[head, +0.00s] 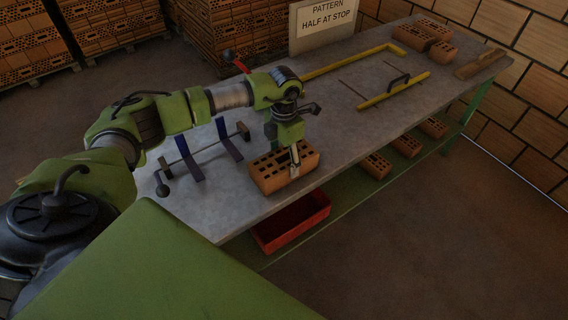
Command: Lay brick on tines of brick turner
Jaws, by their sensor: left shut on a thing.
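My left gripper (294,158) points down and is shut on a perforated orange brick (272,178) near the front edge of the grey table. The brick turner (205,152) stands on the table to the left of the brick. My right gripper is not in the view.
A red bin (291,222) sits below the table's front edge. Several bricks lie on the lower shelf (376,165). Yellow frame pieces (394,90), loose bricks (428,32) and a wooden float (480,63) lie farther right. A sign (326,20) stands behind. Brick stacks (225,40) fill the background.

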